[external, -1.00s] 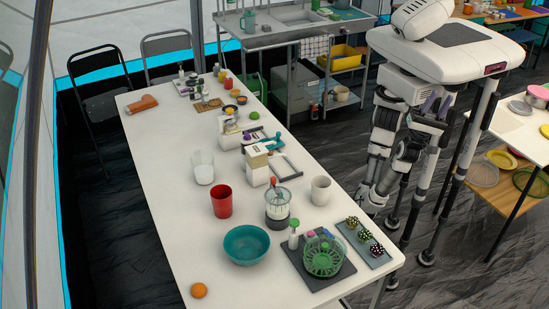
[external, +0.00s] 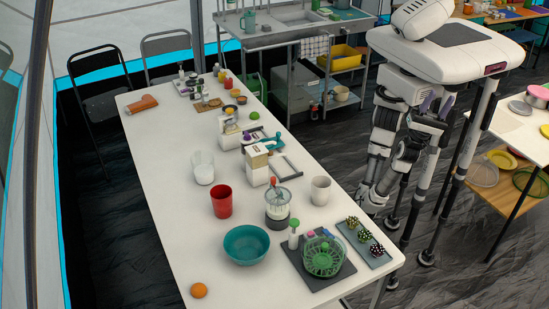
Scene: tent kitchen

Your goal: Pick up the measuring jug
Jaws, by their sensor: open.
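The measuring jug looks to be the clear, whitish jug (external: 203,168) standing upright on the left half of the long white table (external: 170,215). It stands behind the red cup (external: 222,201). My gripper (external: 371,197) hangs low beside the table's right edge, below my body. It is open and well apart from the jug, with the table's width and several objects between them. Its fingers are small and partly hard to make out.
Between my arm and the jug stand a white mug (external: 320,190), a glass blender-like jar (external: 278,204) and a white-and-tan box (external: 257,165). A teal bowl (external: 246,244) and an orange (external: 199,290) lie nearer the front. The table's left edge is mostly clear.

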